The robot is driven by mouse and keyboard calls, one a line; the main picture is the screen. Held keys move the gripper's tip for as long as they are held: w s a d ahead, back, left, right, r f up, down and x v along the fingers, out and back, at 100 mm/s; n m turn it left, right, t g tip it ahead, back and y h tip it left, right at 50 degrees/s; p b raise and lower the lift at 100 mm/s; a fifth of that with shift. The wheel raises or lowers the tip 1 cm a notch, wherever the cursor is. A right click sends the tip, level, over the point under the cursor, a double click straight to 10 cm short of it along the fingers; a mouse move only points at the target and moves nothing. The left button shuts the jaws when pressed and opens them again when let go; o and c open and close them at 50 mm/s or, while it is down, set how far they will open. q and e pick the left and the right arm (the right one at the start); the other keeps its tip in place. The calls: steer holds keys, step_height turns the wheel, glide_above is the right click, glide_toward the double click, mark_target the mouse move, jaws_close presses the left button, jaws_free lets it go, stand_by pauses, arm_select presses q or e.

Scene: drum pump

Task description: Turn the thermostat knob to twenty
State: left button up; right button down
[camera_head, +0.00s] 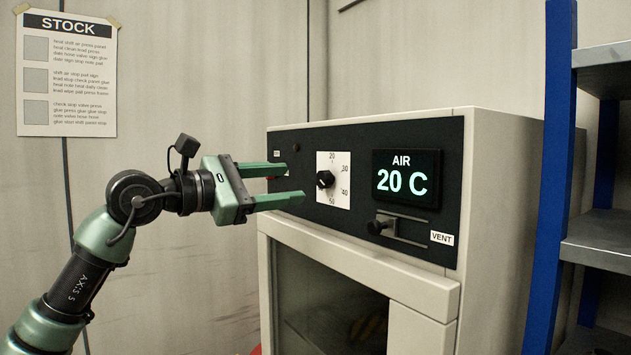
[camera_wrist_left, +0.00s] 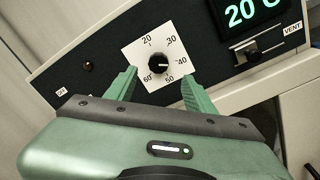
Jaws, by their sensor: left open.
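The thermostat knob (camera_head: 325,180) is a small black dial on a white square scale plate (camera_head: 343,165), marked from 20 at the top round to 60. In the left wrist view the knob (camera_wrist_left: 158,60) sits just beyond my fingertips, between their lines. I cannot tell for sure which number its pointer faces. My left gripper (camera_head: 294,183) is open and empty, in front of the panel and to the left of the knob, apart from it. It also shows in the left wrist view (camera_wrist_left: 159,75), its green fingers spread. My right gripper is not in view.
The display (camera_head: 406,178) reads AIR 20 C. A VENT slider (camera_head: 381,225) sticks out below it. The cabinet's glass door (camera_head: 325,300) lies under the panel. A blue-framed shelf (camera_head: 552,180) stands at the right. A stock sheet (camera_head: 67,75) hangs on the left wall.

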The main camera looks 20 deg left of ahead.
mark_target(320, 181)
arm_select(q)
steer(key=p+x, duration=0.2)
steer(key=x, duration=0.5)
steer(key=shift+w+a+p, duration=0.1)
steer(key=shift+p, duration=0.3)
steer(key=shift+w+f, duration=0.1)
steer(key=shift+w, duration=0.3)
steer(key=shift+c, duration=0.3)
jaws_close()
